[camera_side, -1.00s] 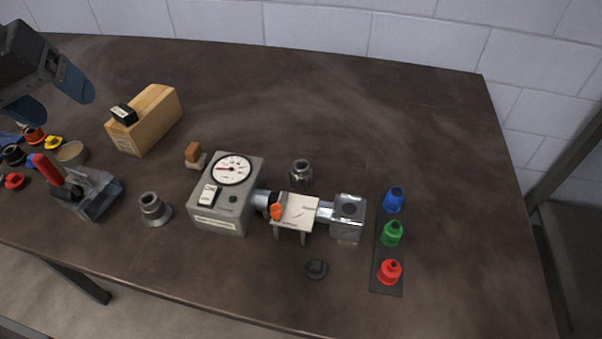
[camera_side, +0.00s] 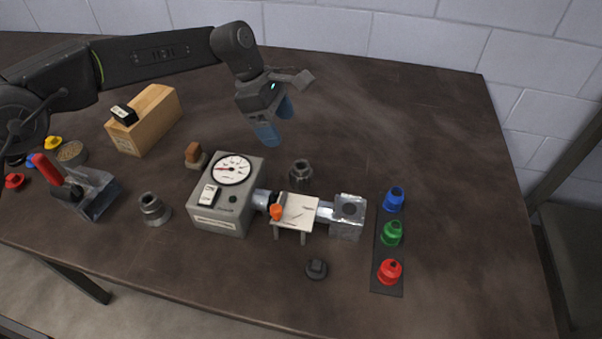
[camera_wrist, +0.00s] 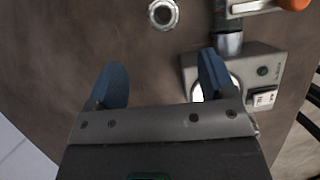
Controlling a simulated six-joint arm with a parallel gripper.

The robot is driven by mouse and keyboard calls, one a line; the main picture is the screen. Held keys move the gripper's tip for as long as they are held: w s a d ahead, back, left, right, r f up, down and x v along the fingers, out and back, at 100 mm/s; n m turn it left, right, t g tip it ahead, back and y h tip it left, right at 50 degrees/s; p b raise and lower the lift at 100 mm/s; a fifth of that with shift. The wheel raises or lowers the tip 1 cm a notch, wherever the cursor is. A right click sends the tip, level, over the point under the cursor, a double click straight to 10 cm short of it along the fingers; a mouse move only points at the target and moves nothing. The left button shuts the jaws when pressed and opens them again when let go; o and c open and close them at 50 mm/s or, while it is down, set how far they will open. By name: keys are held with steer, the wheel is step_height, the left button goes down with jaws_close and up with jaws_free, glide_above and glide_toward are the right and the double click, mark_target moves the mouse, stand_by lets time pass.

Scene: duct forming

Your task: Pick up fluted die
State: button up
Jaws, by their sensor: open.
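I cannot tell for sure which is the fluted die. The piece behind the machine seems to be the ring-topped one at the top of the wrist view (camera_wrist: 163,14). My gripper (camera_side: 277,122) hangs above the table, behind and left of that piece. In the wrist view my gripper (camera_wrist: 162,72) shows two blue fingers spread apart with nothing between them.
A grey gauge machine (camera_side: 218,217) with an orange knob (camera_side: 276,211) stands in front of my gripper. A dark strip (camera_side: 388,286) holds blue, green and red pieces at right. A wooden block (camera_side: 158,120) and red-handled tool (camera_side: 47,168) stand left. The back right is clear.

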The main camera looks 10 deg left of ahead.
mark_target(304, 171)
steer(key=x, duration=0.8)
steer(key=shift+d+f, duration=0.15)
steer(key=shift+f, duration=0.1)
steer(key=shift+s+x, duration=0.1)
steer(key=shift+x, duration=1.2)
steer(key=shift+s+x, duration=0.15)
steer(key=shift+x, duration=1.2)
steer(key=shift+d, duration=0.1)
steer(key=shift+c, duration=0.2)
steer(key=c, duration=1.2)
steer(key=shift+r, duration=0.15)
steer(key=shift+c, duration=0.3)
steer(key=shift+r, duration=0.1)
